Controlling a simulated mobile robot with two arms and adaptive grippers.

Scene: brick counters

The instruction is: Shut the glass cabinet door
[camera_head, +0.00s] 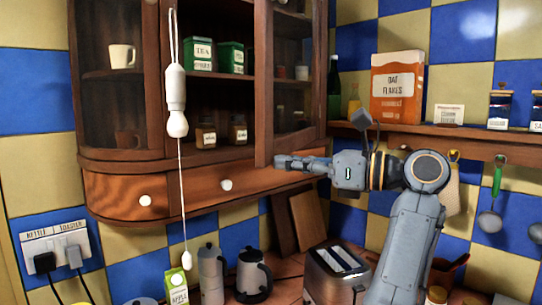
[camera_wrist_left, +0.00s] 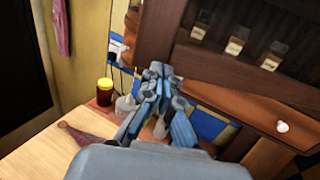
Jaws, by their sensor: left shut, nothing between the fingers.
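The dark wooden wall cabinet (camera_head: 110,164) hangs at upper left and middle in the head view. Its glass door (camera_head: 263,75) stands open, with its free edge out from the cabinet front and the middle shelves uncovered. My left gripper (camera_head: 279,162) is shut and empty, at the door's lower edge near the free corner. Whether it touches the door I cannot tell. In the left wrist view the gripper's fingers (camera_wrist_left: 156,72) are together, below the cabinet shelf with its small jars (camera_wrist_left: 237,40). My right gripper is out of view.
Green tea tins (camera_head: 198,54) stand on the open shelf. A white pull cord (camera_head: 176,90) hangs before the cabinet. A toaster (camera_head: 337,272) and coffee pots (camera_head: 252,277) stand below. A shelf with an oat flakes box (camera_head: 397,88) is at right.

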